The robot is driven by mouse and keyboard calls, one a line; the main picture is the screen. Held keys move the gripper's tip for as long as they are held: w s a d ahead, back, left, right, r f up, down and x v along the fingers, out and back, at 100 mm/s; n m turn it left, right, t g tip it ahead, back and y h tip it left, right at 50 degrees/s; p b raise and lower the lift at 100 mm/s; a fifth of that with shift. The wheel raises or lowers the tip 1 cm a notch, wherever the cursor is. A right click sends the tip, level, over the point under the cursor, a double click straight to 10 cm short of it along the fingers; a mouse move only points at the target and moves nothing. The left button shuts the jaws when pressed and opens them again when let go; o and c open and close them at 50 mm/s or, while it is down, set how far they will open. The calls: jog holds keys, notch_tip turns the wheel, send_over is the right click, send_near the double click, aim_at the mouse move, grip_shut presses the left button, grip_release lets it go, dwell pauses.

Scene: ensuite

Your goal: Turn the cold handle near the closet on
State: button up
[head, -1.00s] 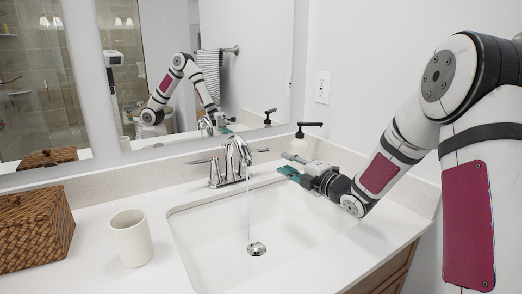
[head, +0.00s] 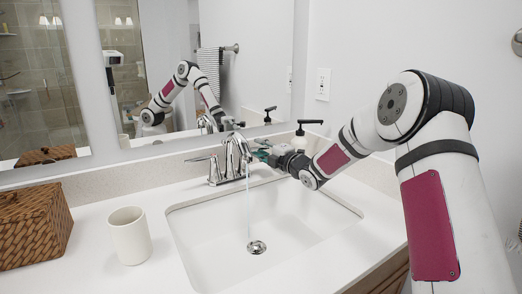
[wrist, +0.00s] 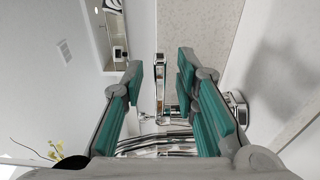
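The chrome faucet (head: 236,155) stands behind the sink, and a thin stream of water (head: 248,205) runs from its spout to the drain. Its left lever handle (head: 203,159) is in plain view. The right handle is mostly hidden by my gripper (head: 261,151), which reaches in from the right beside the spout. In the wrist view my gripper (wrist: 160,78) is open, and a chrome lever (wrist: 160,68) shows between its green fingers. I cannot tell whether the fingers touch it. More chrome of the faucet (wrist: 155,146) lies below. No closet is recognisable.
The white sink basin (head: 205,230) is empty. A black-topped soap pump (head: 303,137) stands behind my gripper. A white cup (head: 130,236) and a woven box (head: 32,225) are on the counter (head: 95,265) at left. A mirror (head: 245,60) covers the wall.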

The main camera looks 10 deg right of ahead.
grip_shut()
jog(key=shift+a, duration=0.1)
jog(key=shift+s+a+f+m+h+b, duration=0.15)
jog(key=shift+m+h+b, duration=0.35)
jog(key=shift+b, duration=0.7)
jog(key=m+h+b, duration=0.1)
jog(key=b, duration=0.1)
jog(key=s+t+h+b, duration=0.1)
jog(key=h+b, duration=0.1)
jog(key=b, duration=0.1)
jog(key=shift+m+b, duration=0.35)
jog(key=shift+m, duration=0.05)
jog(key=shift+s+m+h+b, duration=0.15)
jog(key=shift+m+h+b, duration=0.15)
jog(key=shift+h+b, duration=0.25)
jog(key=shift+r, duration=0.2)
